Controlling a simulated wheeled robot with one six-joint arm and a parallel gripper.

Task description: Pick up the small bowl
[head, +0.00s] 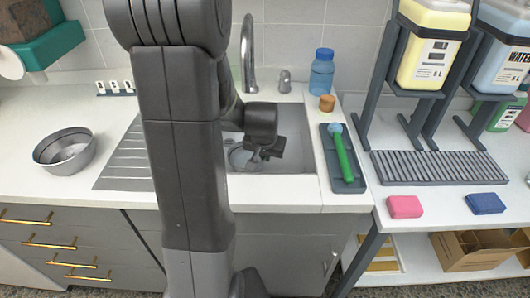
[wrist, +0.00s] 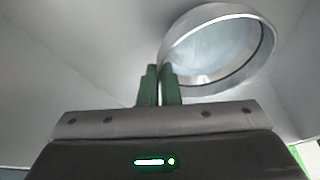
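The small bowl (head: 240,158) is a round metal bowl with a pale blue-grey inside, low in the sink and partly hidden by my arm in the head view. In the wrist view the bowl (wrist: 222,84) is at the upper right, with its rim close to the camera. My gripper (head: 262,154) is over the sink at the bowl's right side. In the wrist view its green fingers (wrist: 160,68) are nearly together at the bowl's near-left rim, which appears pinched between them. I cannot tell whether the bowl touches the sink floor.
The sink (head: 294,130) has walls around the gripper and a faucet (head: 248,55) behind. A larger metal bowl (head: 65,152) stands on the left counter. Right of the sink are a tray (head: 335,172) with a green-handled brush (head: 343,155), a blue bottle (head: 321,72) and a drip grate (head: 425,167).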

